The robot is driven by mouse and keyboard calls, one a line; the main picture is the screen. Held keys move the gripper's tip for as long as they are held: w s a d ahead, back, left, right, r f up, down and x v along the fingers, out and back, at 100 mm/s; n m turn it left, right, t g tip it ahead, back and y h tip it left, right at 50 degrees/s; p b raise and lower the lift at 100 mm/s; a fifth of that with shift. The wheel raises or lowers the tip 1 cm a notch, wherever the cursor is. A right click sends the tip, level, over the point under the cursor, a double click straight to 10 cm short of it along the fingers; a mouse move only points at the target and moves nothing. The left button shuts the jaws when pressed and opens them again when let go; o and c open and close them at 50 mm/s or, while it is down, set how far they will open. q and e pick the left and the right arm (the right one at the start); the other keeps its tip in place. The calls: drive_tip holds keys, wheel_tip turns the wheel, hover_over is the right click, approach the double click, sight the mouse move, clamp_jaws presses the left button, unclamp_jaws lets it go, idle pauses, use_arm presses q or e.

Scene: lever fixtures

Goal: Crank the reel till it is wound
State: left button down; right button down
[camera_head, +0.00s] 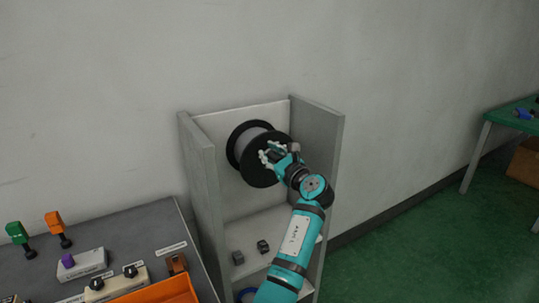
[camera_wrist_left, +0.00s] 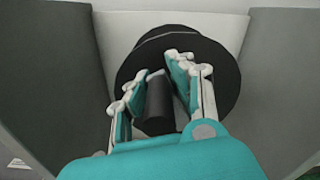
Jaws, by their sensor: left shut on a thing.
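The reel (camera_head: 244,144) is a grey-cored spool with black round flanges, mounted in a grey open cabinet. In the left wrist view the reel (camera_wrist_left: 222,68) fills the upper middle, with its dark crank handle (camera_wrist_left: 158,105) pointing toward the camera. My left gripper (camera_head: 270,155) is at the reel's front face. In the left wrist view its fingers (camera_wrist_left: 160,85) stand on both sides of the handle and are shut on it. In the head view the gripper hides the handle and part of the front flange. My right gripper is not in view.
The cabinet's side walls (camera_head: 316,150) flank the reel. Small dark blocks (camera_head: 263,246) sit on a lower shelf. A grey bench (camera_head: 140,232) with green and orange levers (camera_head: 54,222) and an orange tray (camera_head: 165,292) stands at left. A green table (camera_head: 510,112) is far right.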

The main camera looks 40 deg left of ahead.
use_arm(q)
drive_tip(key=shift+f, duration=0.2)
drive_tip(key=shift+p, duration=0.35)
drive_tip(key=m+p, duration=0.1)
drive_tip(key=p, duration=0.2)
drive_tip(key=w+m+p, duration=0.1)
drive_tip(key=m+p, duration=0.1)
drive_tip(key=p, duration=0.1)
drive_tip(key=w+r+m+p, duration=0.1)
drive_tip(key=m+p, duration=0.1)
drive_tip(key=p, duration=0.2)
drive_tip(key=shift+w+d, duration=0.15)
drive_tip(key=shift+d, duration=0.25)
drive_tip(key=shift+w+d+f+m+p, duration=0.1)
drive_tip(key=shift+w+f+m+p, duration=0.15)
drive_tip(key=shift+m+p, duration=0.3)
drive_tip(key=shift+w+d+f+m+p, duration=0.1)
drive_tip(key=shift+w+m+p, duration=0.15)
drive_tip(key=shift+m+p, duration=0.25)
drive_tip(key=c, duration=1.4)
unclamp_jaws()
drive_tip(key=shift+o, duration=1.1)
drive_tip(key=shift+s+a+r, duration=0.1)
drive_tip(key=shift+s+r, duration=0.05)
drive_tip(key=shift+r, duration=0.1)
